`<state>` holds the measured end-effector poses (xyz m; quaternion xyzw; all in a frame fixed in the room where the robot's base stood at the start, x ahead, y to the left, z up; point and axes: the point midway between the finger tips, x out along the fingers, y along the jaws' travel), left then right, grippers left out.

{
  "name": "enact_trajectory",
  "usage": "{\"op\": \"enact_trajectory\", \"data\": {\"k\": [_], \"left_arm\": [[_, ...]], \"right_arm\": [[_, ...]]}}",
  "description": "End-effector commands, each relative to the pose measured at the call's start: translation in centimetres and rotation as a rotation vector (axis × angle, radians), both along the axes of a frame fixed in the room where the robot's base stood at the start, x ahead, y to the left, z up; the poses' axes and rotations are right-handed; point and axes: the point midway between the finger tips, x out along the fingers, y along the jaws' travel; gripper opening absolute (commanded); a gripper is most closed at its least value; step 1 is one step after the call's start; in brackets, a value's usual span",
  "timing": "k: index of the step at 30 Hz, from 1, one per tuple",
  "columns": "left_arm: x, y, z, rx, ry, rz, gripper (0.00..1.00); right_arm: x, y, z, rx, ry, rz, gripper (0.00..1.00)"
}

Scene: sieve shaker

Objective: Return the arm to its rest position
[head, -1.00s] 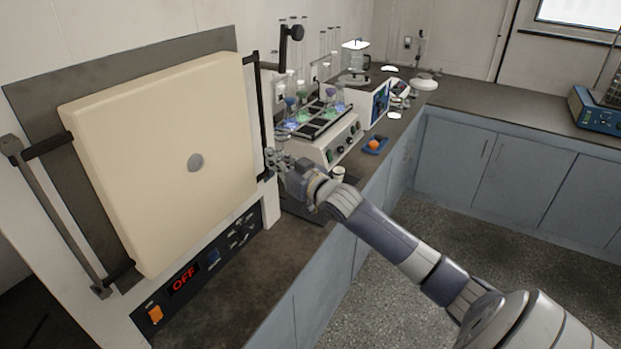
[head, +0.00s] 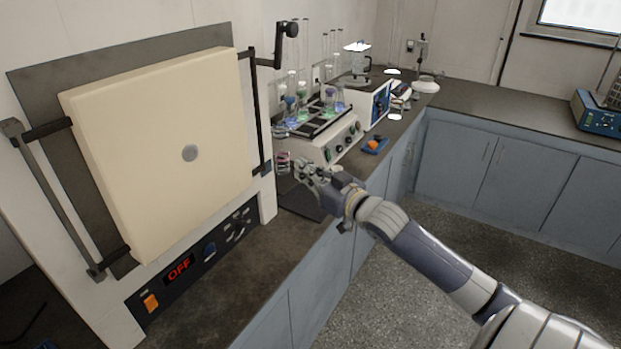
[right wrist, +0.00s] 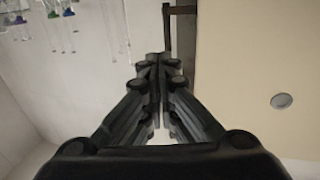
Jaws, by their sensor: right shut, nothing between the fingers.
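My right arm comes in from the lower right of the head view. Its right gripper (head: 304,168) is over the counter front, to the right of the furnace door's handle and apart from it. In the right wrist view the gripper's (right wrist: 158,62) fingers meet at their tips with nothing between them. The cream furnace door (head: 150,120) stands closed-looking at the left of the head view; its face also fills the right side of the right wrist view (right wrist: 255,60). The left gripper is out of view.
A shaker with flasks (head: 325,140) stands behind the gripper. A small blue tray with an orange item (head: 374,145) lies on the counter. The furnace panel (head: 195,262) reads OFF. Blue-grey cabinets (head: 455,155) run along the back right; the floor between is free.

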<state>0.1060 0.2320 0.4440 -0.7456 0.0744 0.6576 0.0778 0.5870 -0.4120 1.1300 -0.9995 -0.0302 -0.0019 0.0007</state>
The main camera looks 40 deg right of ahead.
Motion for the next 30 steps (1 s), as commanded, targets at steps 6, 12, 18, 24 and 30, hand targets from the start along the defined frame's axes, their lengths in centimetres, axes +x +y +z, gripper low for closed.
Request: {"op": "enact_trajectory", "data": {"k": [6,12,18,24,30], "left_arm": [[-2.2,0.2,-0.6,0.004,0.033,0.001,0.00],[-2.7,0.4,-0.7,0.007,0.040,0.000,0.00],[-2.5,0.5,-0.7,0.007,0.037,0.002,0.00],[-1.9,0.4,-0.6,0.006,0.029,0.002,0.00],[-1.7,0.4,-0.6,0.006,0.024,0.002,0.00]], "right_arm": [[-1.5,-0.2,-0.1,0.001,0.001,0.000,0.00],[-1.7,-0.2,0.0,0.001,0.001,0.000,0.00],[-1.6,-1.2,-2.3,0.004,0.035,-0.026,0.00],[-2.3,-4.8,-14.3,0.008,0.213,-0.133,0.00],[-6.3,-6.1,-29.1,-0.009,0.449,-0.211,0.00]]}}
